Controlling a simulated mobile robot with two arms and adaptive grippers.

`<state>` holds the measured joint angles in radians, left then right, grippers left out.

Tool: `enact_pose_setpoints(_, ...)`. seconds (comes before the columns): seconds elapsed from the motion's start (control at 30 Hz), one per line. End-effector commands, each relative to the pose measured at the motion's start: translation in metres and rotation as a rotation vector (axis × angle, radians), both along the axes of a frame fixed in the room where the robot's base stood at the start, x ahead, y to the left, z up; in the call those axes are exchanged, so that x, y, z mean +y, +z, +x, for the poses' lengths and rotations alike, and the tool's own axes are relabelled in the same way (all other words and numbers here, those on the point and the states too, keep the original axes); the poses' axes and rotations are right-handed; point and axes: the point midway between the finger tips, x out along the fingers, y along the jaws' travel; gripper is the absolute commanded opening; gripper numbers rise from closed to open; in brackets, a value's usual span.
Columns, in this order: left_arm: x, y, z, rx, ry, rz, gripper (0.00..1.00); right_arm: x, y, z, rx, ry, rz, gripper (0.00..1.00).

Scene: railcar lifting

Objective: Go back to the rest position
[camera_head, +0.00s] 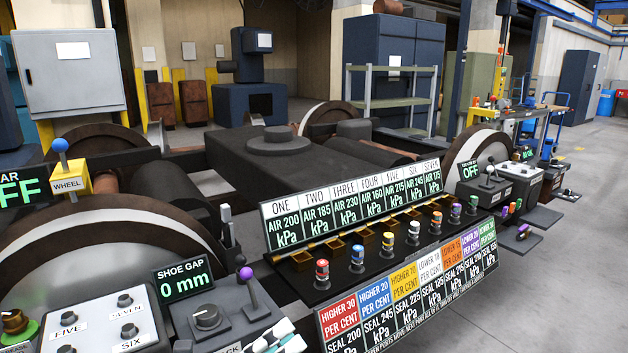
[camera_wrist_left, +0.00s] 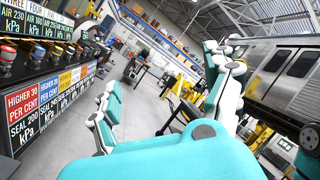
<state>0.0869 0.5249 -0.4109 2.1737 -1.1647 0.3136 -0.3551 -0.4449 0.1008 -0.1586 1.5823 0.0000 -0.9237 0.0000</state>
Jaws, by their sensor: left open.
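My left gripper (camera_head: 278,338) shows only as white and teal fingertips at the bottom edge of the head view, in front of the black console. In the left wrist view my left gripper (camera_wrist_left: 168,98) is open, its two teal and white fingers spread wide with nothing between them. The seal board (camera_head: 408,287) with coloured percent labels is just right of the gripper in the head view, and it also shows at the left of the wrist view (camera_wrist_left: 40,112). My right gripper is in neither view.
A purple-topped lever (camera_head: 248,288) stands close to the gripper, by the shoe gap display (camera_head: 182,280). Several coloured plugs (camera_head: 357,252) line the console below the air pressure board (camera_head: 350,205). A yellow wheel box (camera_head: 71,182) is at left. Open floor (camera_head: 560,280) lies right.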

Motion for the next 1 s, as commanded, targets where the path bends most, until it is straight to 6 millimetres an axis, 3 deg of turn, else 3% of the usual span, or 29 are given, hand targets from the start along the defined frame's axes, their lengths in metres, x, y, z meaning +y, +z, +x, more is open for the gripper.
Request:
enact_pose_setpoints(0.07,0.031,0.008,0.016,0.169,0.133,-0.245,0.85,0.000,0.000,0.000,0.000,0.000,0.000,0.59)
enact_pose_setpoints(0.17,0.079,-0.007,0.034,0.401,0.308,-0.527,0.85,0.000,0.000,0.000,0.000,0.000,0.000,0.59)
enact_pose_setpoints(0.27,0.126,-0.047,0.039,0.655,0.490,-0.782,0.85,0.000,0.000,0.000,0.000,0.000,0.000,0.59)
enact_pose_setpoints(0.3,0.142,-0.069,0.036,0.762,0.565,-0.876,0.85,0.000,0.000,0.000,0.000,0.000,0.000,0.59)
enact_pose_setpoints(0.43,0.178,-0.151,0.004,1.122,0.817,-1.136,0.85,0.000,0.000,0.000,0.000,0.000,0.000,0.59)
enact_pose_setpoints(0.53,0.187,-0.204,-0.035,1.358,0.982,-1.263,0.85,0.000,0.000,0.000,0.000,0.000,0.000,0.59)
enact_pose_setpoints(0.7,0.183,-0.258,-0.098,1.654,1.192,-1.371,0.85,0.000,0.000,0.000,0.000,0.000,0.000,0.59)
enact_pose_setpoints(1.0,0.161,-0.298,-0.198,2.043,1.470,-1.417,0.85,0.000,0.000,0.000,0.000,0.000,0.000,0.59)
